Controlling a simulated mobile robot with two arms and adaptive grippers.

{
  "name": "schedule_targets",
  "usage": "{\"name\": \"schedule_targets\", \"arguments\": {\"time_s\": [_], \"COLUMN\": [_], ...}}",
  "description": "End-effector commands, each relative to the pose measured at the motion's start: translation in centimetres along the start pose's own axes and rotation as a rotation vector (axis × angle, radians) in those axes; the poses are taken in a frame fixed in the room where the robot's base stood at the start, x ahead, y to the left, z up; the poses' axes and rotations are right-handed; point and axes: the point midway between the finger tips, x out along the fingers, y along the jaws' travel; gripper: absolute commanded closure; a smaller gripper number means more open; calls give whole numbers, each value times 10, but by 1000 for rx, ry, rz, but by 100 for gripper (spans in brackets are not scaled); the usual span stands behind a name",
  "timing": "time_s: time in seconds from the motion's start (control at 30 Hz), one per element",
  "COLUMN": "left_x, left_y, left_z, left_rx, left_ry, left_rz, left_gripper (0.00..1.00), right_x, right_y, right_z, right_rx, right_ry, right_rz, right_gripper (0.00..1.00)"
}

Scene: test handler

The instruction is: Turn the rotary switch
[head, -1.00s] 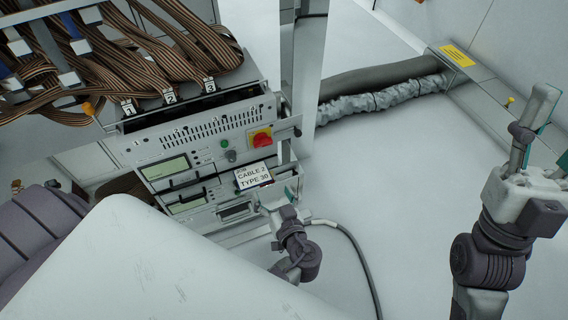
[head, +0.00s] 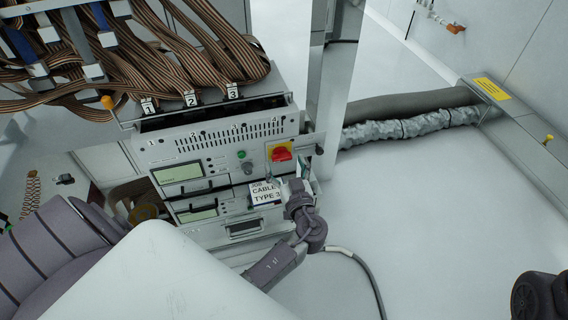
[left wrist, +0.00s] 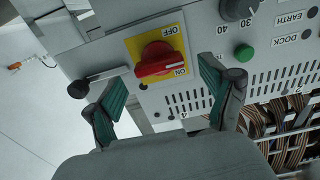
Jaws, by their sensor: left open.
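The rotary switch (head: 281,152) has a red handle on a yellow plate, on the right of the grey handler's front panel. In the left wrist view the red handle (left wrist: 158,60) lies crosswise, with "OFF" and "ON" printed on the plate. I cannot tell which mark it points to. My left gripper (left wrist: 163,98) is open and empty, its two green-padded fingers spread to either side below the switch in that picture, apart from the handle. In the head view my left gripper (head: 293,187) is just below the switch and partly covers a card.
The card (head: 264,193), marked "JOB CABLE", stands below the switch. A black round-ended knob (left wrist: 79,89) juts out beside the switch plate. Brown ribbon cables (head: 190,60) cover the top.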

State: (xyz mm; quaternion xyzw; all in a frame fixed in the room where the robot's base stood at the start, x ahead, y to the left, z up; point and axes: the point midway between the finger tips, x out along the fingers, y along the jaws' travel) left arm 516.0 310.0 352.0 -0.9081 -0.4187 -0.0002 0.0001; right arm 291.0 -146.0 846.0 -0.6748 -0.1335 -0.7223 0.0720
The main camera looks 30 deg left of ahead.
Motion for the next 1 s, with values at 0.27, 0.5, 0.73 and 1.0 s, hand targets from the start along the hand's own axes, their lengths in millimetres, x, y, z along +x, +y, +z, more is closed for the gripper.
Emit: {"name": "schedule_targets", "arguments": {"time_s": [0.27,0.5,0.73,1.0], "left_x": [13,13,13,12], "left_y": [0,0,0,0], "left_z": [0,0,0,0], "left_rx": [1,1,0,13], "left_ry": [-1,-1,-1,-1], "left_rz": [0,0,0,0], "left_gripper": [17,27,65,77], "right_x": [2,2,2,2], "right_y": [0,0,0,0], "right_z": [0,0,-1,-2], "right_rx": [-1,-1,-1,-1], "right_ry": [3,4,8,11], "right_rz": [-3,-2,-3,-3], "right_gripper": [50,50,50,50]}}
